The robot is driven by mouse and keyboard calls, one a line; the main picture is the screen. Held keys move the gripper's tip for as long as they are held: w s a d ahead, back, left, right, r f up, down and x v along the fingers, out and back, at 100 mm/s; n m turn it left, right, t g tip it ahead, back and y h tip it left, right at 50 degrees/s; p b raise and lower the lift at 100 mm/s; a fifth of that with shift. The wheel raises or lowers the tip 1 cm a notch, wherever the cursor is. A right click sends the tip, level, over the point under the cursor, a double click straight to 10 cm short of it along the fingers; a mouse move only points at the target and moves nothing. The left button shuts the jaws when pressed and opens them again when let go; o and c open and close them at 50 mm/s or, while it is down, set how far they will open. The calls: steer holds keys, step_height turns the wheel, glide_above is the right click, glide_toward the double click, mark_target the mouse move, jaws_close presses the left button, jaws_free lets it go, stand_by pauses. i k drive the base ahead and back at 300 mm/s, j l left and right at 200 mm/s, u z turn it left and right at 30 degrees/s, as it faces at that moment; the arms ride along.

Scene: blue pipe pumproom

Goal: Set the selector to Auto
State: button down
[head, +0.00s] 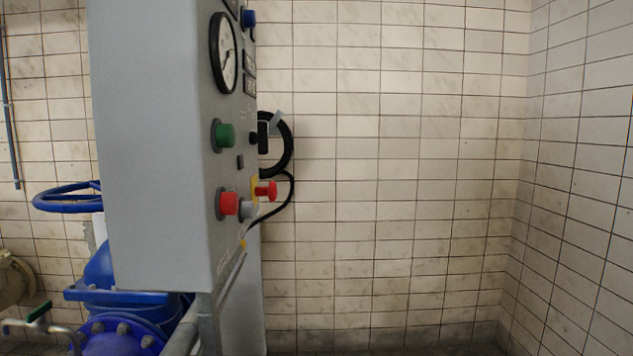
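A grey control cabinet (150,140) stands left of centre, its control face seen at a steep slant. On that face, a small black knob (253,138) sits right of a green button (225,135). It may be the selector, but I cannot read its position or any Auto mark. A dark upright part (263,136) overlaps it closely. Below are a red button (228,204), a grey knob (249,210) and a red mushroom button (266,190) on yellow. My gripper is not in view.
A round gauge (224,54) and a blue knob (249,19) are higher on the cabinet. A black coiled hose or cable (288,145) hangs beside it. A blue handwheel (62,197) and blue pipework (110,338) stand at left. Tiled walls (420,150) close the right side.

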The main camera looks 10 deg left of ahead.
mark_target(261, 137)
steer(key=i+l, duration=0.2)
steer(key=i, duration=0.35)
steer(key=i+l, duration=0.15)
steer(key=i, duration=0.4)
steer(key=i+u, duration=0.15)
steer(key=u, duration=1.8)
steer(key=l+z, duration=0.25)
steer(key=l, duration=0.3)
